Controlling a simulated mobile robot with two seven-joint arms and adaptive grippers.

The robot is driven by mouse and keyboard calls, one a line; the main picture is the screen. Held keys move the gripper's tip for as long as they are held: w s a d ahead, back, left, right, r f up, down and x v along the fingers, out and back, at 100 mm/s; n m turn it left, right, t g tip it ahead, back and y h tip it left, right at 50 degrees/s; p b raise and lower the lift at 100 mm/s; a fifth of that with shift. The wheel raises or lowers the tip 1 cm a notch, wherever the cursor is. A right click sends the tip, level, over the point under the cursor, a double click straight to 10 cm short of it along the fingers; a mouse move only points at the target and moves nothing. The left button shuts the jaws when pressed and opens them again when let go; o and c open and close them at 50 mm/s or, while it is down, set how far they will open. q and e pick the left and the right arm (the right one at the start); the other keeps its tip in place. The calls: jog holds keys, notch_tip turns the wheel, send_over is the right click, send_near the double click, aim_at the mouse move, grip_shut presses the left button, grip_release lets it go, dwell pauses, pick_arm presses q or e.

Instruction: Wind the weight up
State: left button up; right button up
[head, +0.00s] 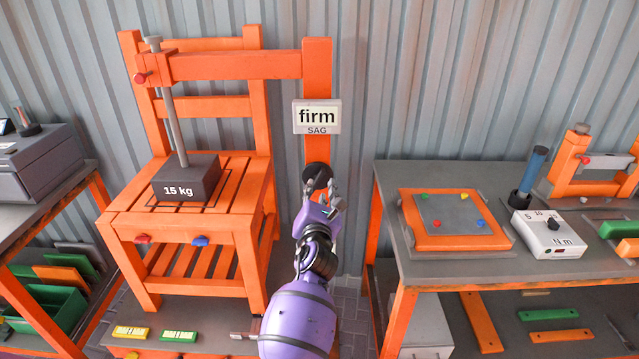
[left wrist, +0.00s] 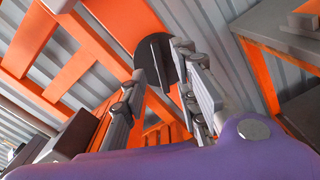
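The dark grey 15 kg weight (head: 186,181) rests on the slatted seat of the orange chair (head: 219,213), under a grey rod (head: 174,125) hanging from the orange beam (head: 235,66). A black round knob (head: 316,172) sits on the orange post, below a sign (head: 317,117) reading "firm SAG". My left gripper (head: 325,197) is at the knob. In the left wrist view the gripper (left wrist: 163,68) has its fingers apart on either side of the knob's raised bar (left wrist: 161,58), with a gap visible at the right finger. My right gripper is not in view.
A workbench (head: 460,268) at the right holds an orange pad (head: 452,240) and a dial box (head: 549,236). A shelf with a grey box (head: 38,160) stands at the left. Yellow and green blocks (head: 131,332) lie on the low platform under the chair.

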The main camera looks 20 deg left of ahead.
aim_at(318, 182)
pick_arm(q)
jog(key=shift+b+x, duration=0.3)
jog(key=shift+x, duration=2)
grip_shut()
